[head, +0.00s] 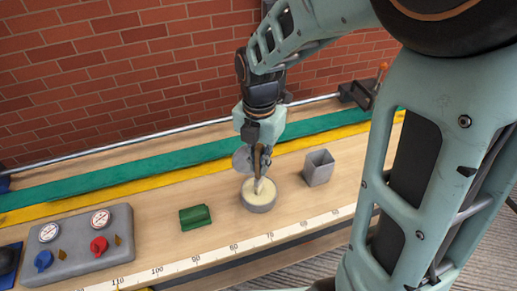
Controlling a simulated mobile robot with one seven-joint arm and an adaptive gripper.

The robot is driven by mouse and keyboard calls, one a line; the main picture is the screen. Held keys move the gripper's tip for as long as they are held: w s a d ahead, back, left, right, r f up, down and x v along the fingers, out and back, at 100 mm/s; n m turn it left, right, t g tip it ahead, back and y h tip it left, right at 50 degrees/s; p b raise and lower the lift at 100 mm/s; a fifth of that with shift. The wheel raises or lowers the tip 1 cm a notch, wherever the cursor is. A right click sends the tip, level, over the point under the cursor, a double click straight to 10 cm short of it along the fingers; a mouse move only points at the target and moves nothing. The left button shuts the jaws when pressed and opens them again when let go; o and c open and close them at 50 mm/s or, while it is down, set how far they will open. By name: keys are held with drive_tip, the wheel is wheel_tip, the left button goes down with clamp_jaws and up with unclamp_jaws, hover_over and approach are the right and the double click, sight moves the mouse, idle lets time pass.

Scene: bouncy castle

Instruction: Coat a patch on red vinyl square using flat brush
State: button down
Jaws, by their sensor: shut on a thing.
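My gripper (259,146) is shut on the flat brush (260,167) and points down over the bench. The brush hangs roughly upright, its handle partly hidden by the fingers. Its lower end is at a round grey tin (258,206) of cream-coloured stuff (256,192). I cannot tell how deep the brush end sits in it. No red vinyl square can be made out in this view; my arm covers much of the right side.
A round grey disc (241,159) is behind the tin. A square grey cup (318,168) stands to the right, a green block (195,217) to the left. A gauge panel (80,243) is at far left. Green and yellow strips (150,173) run along the back.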

sight(260, 145)
idle(0.4)
wheel_tip(260, 145, up, 7)
drive_tip(key=p, duration=0.6)
idle(0.8)
